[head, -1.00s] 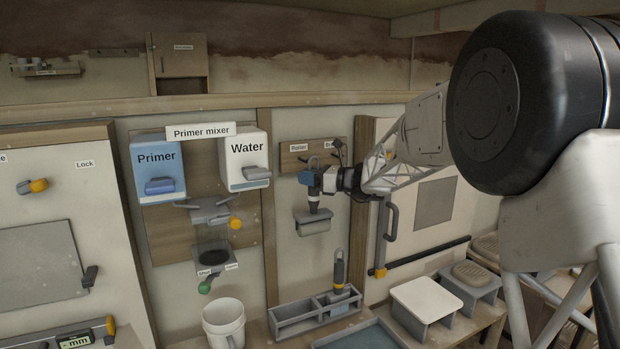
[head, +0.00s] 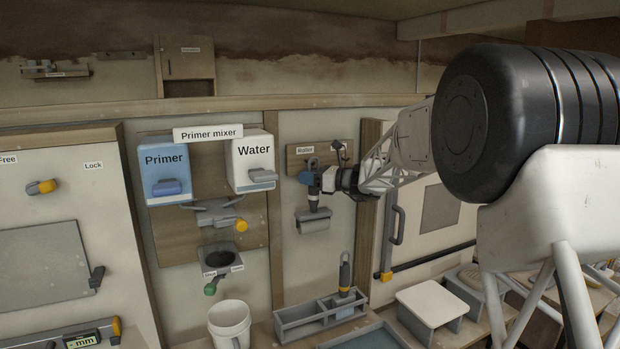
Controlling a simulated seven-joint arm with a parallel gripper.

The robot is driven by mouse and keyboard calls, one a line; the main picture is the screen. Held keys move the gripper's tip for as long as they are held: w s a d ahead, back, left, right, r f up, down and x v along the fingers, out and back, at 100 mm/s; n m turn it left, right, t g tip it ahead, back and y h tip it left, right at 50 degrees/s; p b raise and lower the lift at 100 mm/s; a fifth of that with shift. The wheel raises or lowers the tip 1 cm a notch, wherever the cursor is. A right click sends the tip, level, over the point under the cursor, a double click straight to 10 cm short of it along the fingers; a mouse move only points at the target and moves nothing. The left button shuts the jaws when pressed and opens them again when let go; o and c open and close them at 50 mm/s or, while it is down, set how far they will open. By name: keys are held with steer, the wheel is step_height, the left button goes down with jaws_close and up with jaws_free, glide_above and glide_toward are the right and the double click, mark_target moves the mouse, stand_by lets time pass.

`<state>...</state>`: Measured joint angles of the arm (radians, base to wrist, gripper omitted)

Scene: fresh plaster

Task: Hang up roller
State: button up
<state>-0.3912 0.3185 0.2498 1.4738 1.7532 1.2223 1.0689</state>
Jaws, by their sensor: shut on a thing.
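My gripper (head: 318,181) is shut on the roller and holds it in front of the wall. The roller (head: 314,221) hangs upright, with its grey cylinder at the bottom and its dark handle in the jaws. A wooden hook board (head: 299,163) is on the wall behind the gripper. Its left label (head: 305,150) reads "Roller"; the right label is largely hidden by a dark hook or tool (head: 339,149). The blue part at the gripper overlaps the board, so I cannot tell whether the roller touches a hook.
A grey divided caddy (head: 318,317) with an upright yellow-banded tool (head: 345,272) stands below. A white bucket (head: 230,322) is to its left, a white-topped stool (head: 431,303) to its right. Primer (head: 167,174) and water (head: 252,160) dispensers hang left. A door handle (head: 397,225) is right.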

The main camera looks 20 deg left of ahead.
steer(key=shift+w+a, duration=0.4)
steer(key=shift+w+a+f, duration=0.3)
steer(key=shift+f, duration=0.1)
steer(key=shift+w+a+f, duration=0.1)
steer(key=shift+a+f, duration=0.1)
steer(key=shift+f, duration=0.1)
stand_by(0.3)
steer(key=o, duration=0.8)
steer(key=shift+d, duration=0.4)
steer(key=shift+o, duration=0.9)
steer(key=d, duration=0.7)
steer(key=shift+d+r, duration=0.3)
steer(key=shift+r, duration=0.05)
